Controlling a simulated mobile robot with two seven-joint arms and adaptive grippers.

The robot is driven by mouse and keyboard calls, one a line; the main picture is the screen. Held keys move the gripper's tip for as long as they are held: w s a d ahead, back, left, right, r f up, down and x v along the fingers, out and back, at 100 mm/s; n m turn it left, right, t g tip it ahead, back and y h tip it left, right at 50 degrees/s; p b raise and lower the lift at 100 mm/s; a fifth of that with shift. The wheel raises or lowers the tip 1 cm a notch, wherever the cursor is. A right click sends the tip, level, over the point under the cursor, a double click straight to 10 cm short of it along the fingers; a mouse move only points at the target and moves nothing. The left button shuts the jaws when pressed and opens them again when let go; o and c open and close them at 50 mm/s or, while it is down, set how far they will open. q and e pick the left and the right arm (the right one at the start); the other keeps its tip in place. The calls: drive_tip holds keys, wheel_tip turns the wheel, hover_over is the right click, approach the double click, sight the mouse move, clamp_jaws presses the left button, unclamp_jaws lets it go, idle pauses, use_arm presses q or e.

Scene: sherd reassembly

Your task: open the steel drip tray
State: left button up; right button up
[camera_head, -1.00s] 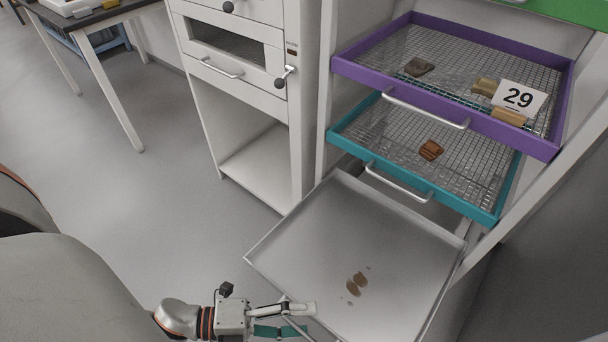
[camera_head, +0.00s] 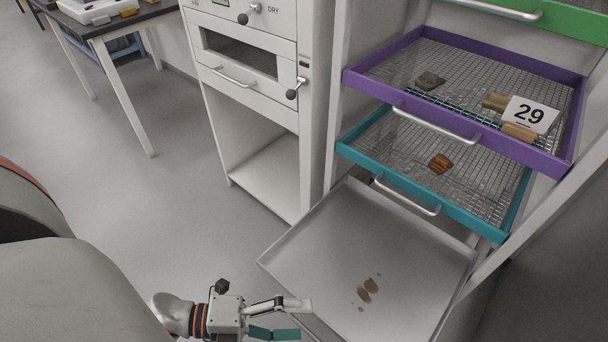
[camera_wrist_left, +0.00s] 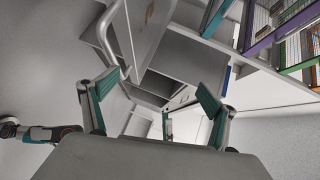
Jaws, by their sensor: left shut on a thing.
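The steel drip tray (camera_head: 330,235) is the lowest tray of the rack. It is a flat grey pan standing far out of the rack, with brown stains (camera_head: 368,289) on its floor. My left gripper (camera_head: 288,319) is at its front edge, at the bottom of the head view, shut on the tray's handle. The handle bar (camera_wrist_left: 128,40) shows in the left wrist view beside the left finger; the exact contact is hard to see. The tray (camera_wrist_left: 152,28) also shows there, beyond the handle.
Above it, a teal mesh tray (camera_head: 350,154) holds a reddish sherd (camera_head: 440,163). A purple tray (camera_head: 360,88) holds several sherds and a card marked 29 (camera_head: 530,114). A white cabinet (camera_head: 262,120) stands to the left. The floor left of the tray is clear.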

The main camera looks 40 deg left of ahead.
use_arm(q)
drive_tip(key=shift+s+a, duration=0.2)
drive_tip(key=shift+s, duration=0.5)
drive_tip(key=c, duration=1.1)
drive_tip(key=shift+s+a+f, duration=0.1)
drive_tip(key=shift+s+a, duration=0.05)
drive_tip(key=shift+s, duration=0.1)
drive_tip(key=shift+c, duration=1.1)
drive_tip(key=f+v, duration=0.1)
drive_tip(key=v, duration=0.5)
drive_tip(key=shift+r, duration=0.25)
use_arm(e)
drive_tip(key=shift+r, duration=0.3)
use_arm(q)
drive_tip(key=shift+a, duration=0.1)
use_arm(e)
drive_tip(key=shift+r, duration=0.1)
use_arm(q)
drive_tip(key=shift+p, duration=0.35)
use_arm(e)
drive_tip(key=shift+w+r, duration=0.15)
drive_tip(key=shift+r, duration=0.25)
